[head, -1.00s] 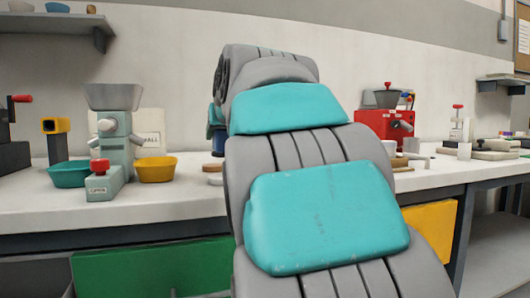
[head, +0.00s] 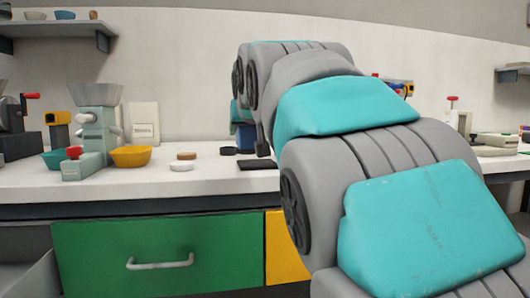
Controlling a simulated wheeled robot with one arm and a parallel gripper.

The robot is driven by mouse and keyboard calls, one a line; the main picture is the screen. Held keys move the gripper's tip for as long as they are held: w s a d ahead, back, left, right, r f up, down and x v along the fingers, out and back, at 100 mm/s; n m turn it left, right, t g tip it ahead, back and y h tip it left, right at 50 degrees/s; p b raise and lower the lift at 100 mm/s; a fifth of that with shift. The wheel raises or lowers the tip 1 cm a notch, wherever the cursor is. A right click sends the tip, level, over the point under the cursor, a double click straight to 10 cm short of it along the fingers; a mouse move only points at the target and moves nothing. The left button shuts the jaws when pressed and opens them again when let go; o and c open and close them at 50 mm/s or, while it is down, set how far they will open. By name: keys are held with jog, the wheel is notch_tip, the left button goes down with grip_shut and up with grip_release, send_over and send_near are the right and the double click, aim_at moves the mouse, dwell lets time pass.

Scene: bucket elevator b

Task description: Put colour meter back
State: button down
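I cannot pick out the colour meter with certainty. A yellow-headed device on a dark stand (head: 58,128) stands on the counter at the left, and a small blue and orange item (head: 400,87) shows partly behind my arm at the right. My arm fills the middle and right of the head view. Its far end reaches over the counter, with a blue part (head: 245,136) and a dark part below it. My gripper's fingertips are not clear there, and anything held is hidden by the arm.
A grey-green machine with a hopper (head: 95,122), a teal bowl (head: 55,160) and a yellow bowl (head: 131,156) stand left. A white disc (head: 181,165), brown disc (head: 186,156) and black pad (head: 258,165) lie on the counter. The green drawer (head: 155,250) is below.

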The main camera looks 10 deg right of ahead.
jog(key=w+d, duration=0.1)
jog(key=w, duration=0.3)
jog(key=w+d+f, duration=0.1)
jog(key=w+d, duration=0.1)
jog(key=w, duration=0.3)
jog(key=w+d, duration=0.1)
jog(key=w, duration=0.3)
jog(key=shift+w+d+f, duration=0.15)
jog(key=shift+w, duration=0.1)
jog(key=shift+f, duration=1.75)
jog(key=shift+f+b, duration=0.2)
jog(key=shift+b, duration=0.1)
jog(key=shift+c, duration=0.8)
grip_release()
jog(key=shift+r, duration=0.1)
jog(key=shift+r, duration=0.1)
jog(key=v, duration=1.2)
